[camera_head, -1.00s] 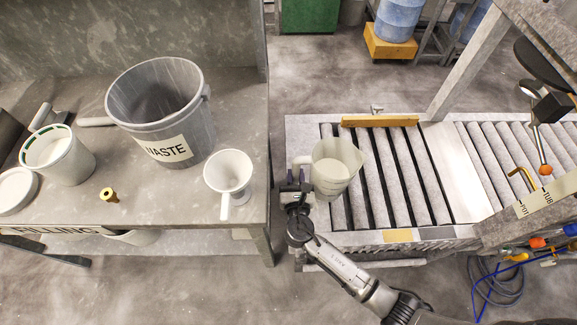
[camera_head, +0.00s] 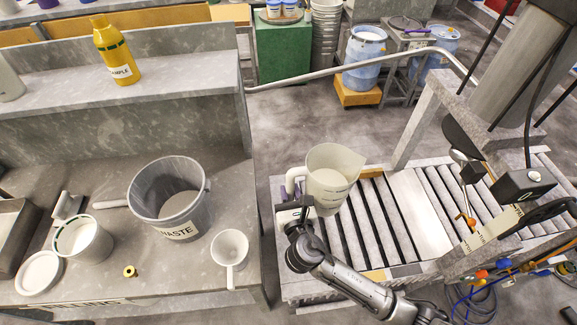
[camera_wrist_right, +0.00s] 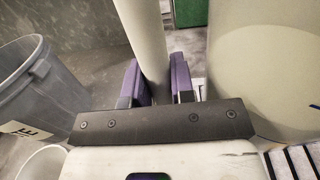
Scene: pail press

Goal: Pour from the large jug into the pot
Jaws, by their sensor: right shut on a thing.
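The large jug (camera_head: 330,180) is translucent white with pale contents showing inside. It is roughly upright over the left end of the roller conveyor; I cannot tell if it touches the rollers. My right gripper (camera_head: 295,207) is shut on its handle. In the right wrist view the handle (camera_wrist_right: 143,40) stands between the purple finger pads, with the jug's body (camera_wrist_right: 265,70) to the right. The white pot (camera_head: 85,243) with a green ring inside its rim stands open on the bench at left, with pale contents. My left gripper is not in view.
A grey WASTE pail (camera_head: 183,222) stands on the bench between the pot and the jug. A small white jug (camera_head: 230,252) stands by the bench's right edge. A lid (camera_head: 39,272) and a brass piece (camera_head: 130,271) lie near the pot. A yellow bottle (camera_head: 117,55) stands on the shelf.

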